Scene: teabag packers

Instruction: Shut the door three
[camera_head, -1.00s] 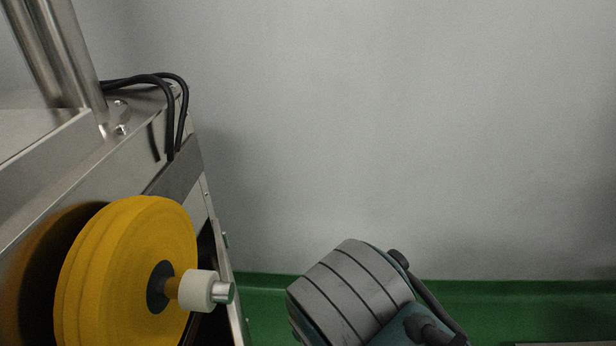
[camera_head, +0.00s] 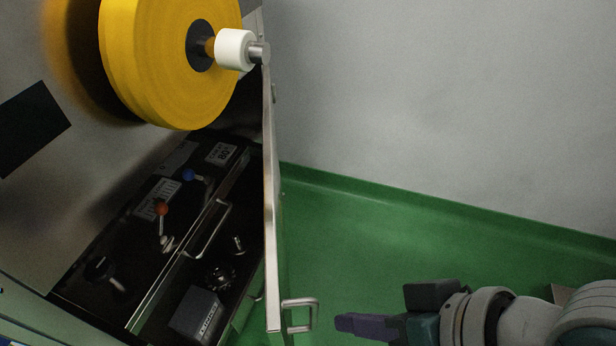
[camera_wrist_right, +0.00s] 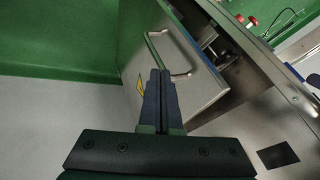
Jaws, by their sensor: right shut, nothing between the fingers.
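The metal door (camera_head: 271,200) stands open, seen nearly edge-on in the head view, beside the dark cabinet opening. Its bar handle (camera_head: 314,315) sticks out to the right near the lower end. My right gripper (camera_head: 340,323) is shut and empty, just right of the handle, with a small gap visible in the head view. In the right wrist view the door's face (camera_wrist_right: 205,100) carries the handle (camera_wrist_right: 185,45) and a yellow label. The shut fingertips (camera_wrist_right: 158,74) overlap the handle's outline there; I cannot tell whether they touch. My left gripper is out of view.
A yellow roll (camera_head: 165,65) on a spindle with a white collar (camera_head: 233,49) sits above the opening. Inside are a red knob (camera_head: 161,209), a blue knob (camera_head: 188,175), a drawer-like handle and a grey box (camera_head: 196,313). Green floor (camera_head: 400,230) is clear right of the door.

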